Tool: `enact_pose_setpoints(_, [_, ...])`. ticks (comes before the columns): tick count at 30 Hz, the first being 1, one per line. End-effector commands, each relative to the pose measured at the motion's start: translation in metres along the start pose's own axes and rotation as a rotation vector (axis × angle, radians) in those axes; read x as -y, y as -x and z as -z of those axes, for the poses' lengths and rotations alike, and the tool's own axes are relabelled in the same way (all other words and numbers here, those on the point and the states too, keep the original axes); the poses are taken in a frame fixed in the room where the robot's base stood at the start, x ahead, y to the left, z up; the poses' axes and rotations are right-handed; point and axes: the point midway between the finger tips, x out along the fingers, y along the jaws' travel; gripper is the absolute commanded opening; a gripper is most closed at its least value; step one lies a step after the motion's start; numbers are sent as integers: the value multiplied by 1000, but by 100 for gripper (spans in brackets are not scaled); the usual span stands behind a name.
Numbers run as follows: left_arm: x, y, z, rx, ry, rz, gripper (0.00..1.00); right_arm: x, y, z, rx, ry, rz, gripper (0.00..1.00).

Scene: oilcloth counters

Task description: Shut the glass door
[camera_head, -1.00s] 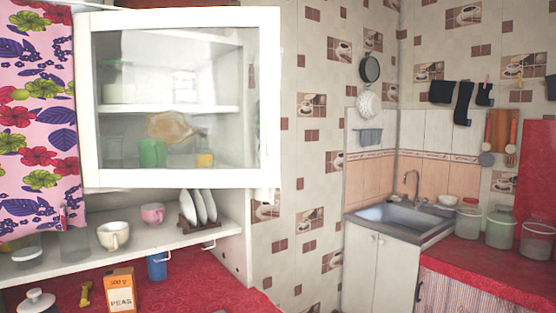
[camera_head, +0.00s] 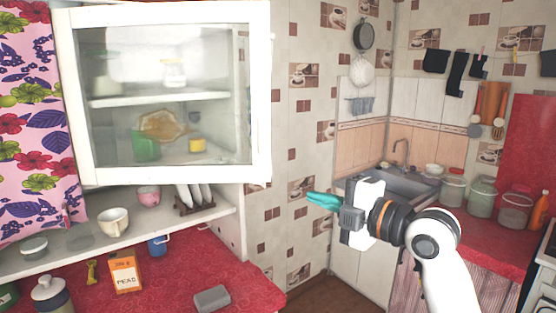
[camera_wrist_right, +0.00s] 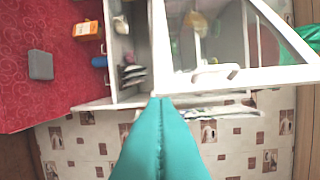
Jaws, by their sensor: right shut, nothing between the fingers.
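The glass door (camera_head: 262,100) has a white frame and a clear pane, with cabinet shelves showing through it. It stands ajar, its frame sticking out from the cabinet (camera_wrist_right: 133,92) in the right wrist view, where the door (camera_wrist_right: 262,76) carries a white handle (camera_wrist_right: 215,72). My right gripper (camera_head: 310,199) has teal fingers, shut and empty. It is to the right of and below the door in the head view, apart from it. The fingers also show in the right wrist view (camera_wrist_right: 160,103), pointing towards the cabinet and door. My left gripper is out of view.
Below the door, an open shelf (camera_head: 150,222) holds cups and a plate rack (camera_head: 195,205). The red counter (camera_head: 180,285) bears a peas box (camera_head: 124,272), a grey block (camera_head: 211,298) and a jar (camera_head: 50,295). A patterned curtain (camera_head: 30,120) hangs at the left.

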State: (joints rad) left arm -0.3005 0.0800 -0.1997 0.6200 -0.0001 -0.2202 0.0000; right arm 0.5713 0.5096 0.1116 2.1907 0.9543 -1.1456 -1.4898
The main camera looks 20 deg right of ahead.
Motion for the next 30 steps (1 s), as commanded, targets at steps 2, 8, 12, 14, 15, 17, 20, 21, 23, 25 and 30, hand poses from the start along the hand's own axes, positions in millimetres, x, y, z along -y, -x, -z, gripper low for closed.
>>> enact_pose_setpoints(2, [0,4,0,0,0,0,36,17,9,-13,21,68,17,0])
enact_pose_setpoints(8, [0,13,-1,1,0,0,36,24,-2,-20,34,91,22,0])
enact_pose_setpoints(12, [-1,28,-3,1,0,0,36,26,-28,-20,35,86,23,0])
enact_pose_setpoints(14, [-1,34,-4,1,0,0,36,26,-41,-21,35,86,21,0])
enact_pose_setpoints(15, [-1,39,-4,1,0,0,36,27,-50,-21,34,85,21,0])
enact_pose_setpoints(17, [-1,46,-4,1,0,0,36,27,-64,-22,34,85,22,0])
enact_pose_setpoints(20, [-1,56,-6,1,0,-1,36,27,-84,-22,33,85,22,0])
enact_pose_setpoints(21, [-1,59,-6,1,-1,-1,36,27,-92,-23,33,86,21,0])
enact_pose_setpoints(23, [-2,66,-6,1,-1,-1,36,28,-98,-12,29,86,20,0])
enact_pose_setpoints(25, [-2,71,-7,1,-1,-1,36,28,-105,-6,30,87,21,0])
enact_pose_setpoints(30, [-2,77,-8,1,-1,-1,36,26,-115,4,30,90,20,0])
